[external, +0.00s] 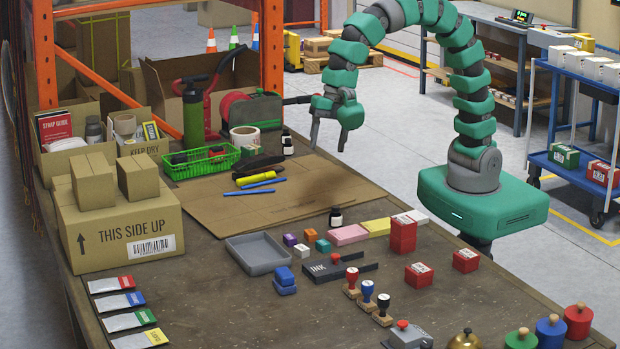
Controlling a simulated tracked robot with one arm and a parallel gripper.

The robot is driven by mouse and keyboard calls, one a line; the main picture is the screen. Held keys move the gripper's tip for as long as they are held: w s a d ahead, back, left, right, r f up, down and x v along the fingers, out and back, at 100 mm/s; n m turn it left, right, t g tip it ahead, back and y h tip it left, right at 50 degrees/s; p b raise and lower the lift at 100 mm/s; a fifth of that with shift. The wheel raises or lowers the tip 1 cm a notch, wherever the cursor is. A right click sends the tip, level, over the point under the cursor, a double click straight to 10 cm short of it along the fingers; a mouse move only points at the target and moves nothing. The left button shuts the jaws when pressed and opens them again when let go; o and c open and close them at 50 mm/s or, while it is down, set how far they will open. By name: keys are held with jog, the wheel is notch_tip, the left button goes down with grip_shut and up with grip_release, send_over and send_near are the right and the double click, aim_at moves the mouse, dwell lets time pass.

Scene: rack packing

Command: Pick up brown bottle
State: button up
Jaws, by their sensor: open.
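A small dark brown bottle (336,217) with a pale label stands upright on the worktable, just off the near edge of the flat cardboard. A similar dark bottle (287,143) stands farther back, beside a white tape roll (245,137). My gripper (328,146) hangs above the back right part of the table, fingers pointing down. It is open and empty. In the picture it is above the nearer bottle and to the right of the farther one, apart from both.
Flat cardboard (300,192) lies mid-table with markers on it. A grey tray (257,254), coloured blocks, a black ink pad (330,268), stamps and red boxes (403,234) crowd the near side. A green basket (201,162) and stacked cartons (120,225) stand left.

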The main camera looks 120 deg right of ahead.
aim_at(336, 206)
jog(key=f+n+g, duration=0.1)
jog(key=f, duration=0.4)
jog(key=s+f+n, duration=0.1)
jog(key=f, duration=0.4)
jog(key=s+f+n+g+b, duration=0.1)
jog(key=f, duration=0.3)
jog(key=shift+s+f+g, duration=0.15)
jog(key=shift+f+g, duration=0.15)
jog(key=shift+f, duration=0.1)
notch_tip(336, 206, down, 5)
jog(key=shift+s+f+b, duration=0.1)
jog(key=shift+b, duration=0.45)
jog(key=c, duration=1.1)
